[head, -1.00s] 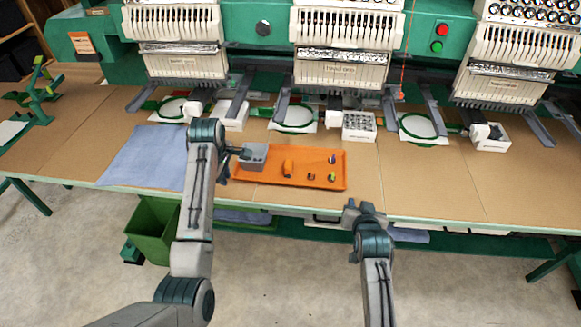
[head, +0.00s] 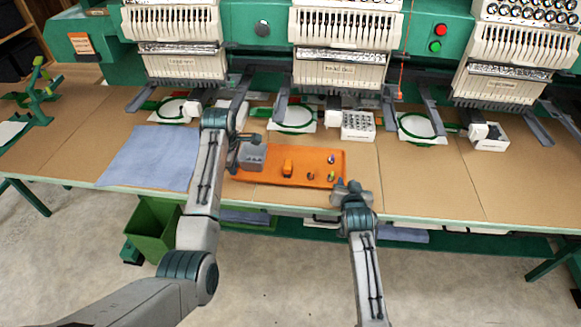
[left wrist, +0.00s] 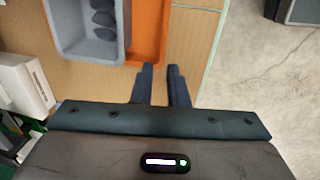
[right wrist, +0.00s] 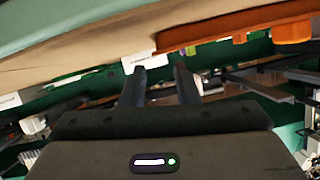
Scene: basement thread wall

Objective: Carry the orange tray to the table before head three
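The orange tray (head: 318,160) lies on the table in front of the middle machine head. It carries a grey bin (head: 253,157), an orange item (head: 288,167) and a few small items. My left gripper (head: 240,152) is at the tray's left end. In the left wrist view its fingers (left wrist: 160,68) are apart and empty, with the tray's edge (left wrist: 148,28) just ahead of them. My right gripper (head: 350,188) is at the tray's front right corner. In the right wrist view its fingers (right wrist: 158,70) are apart and empty; the tray (right wrist: 235,25) shows beyond.
The table before the right-hand machine head (head: 505,75) has clear brown surface (head: 450,180). A blue cloth (head: 150,158) lies left of the tray. White boxes (head: 358,126) and hoops (head: 294,119) stand behind it. A green bin (head: 152,225) is below the table edge.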

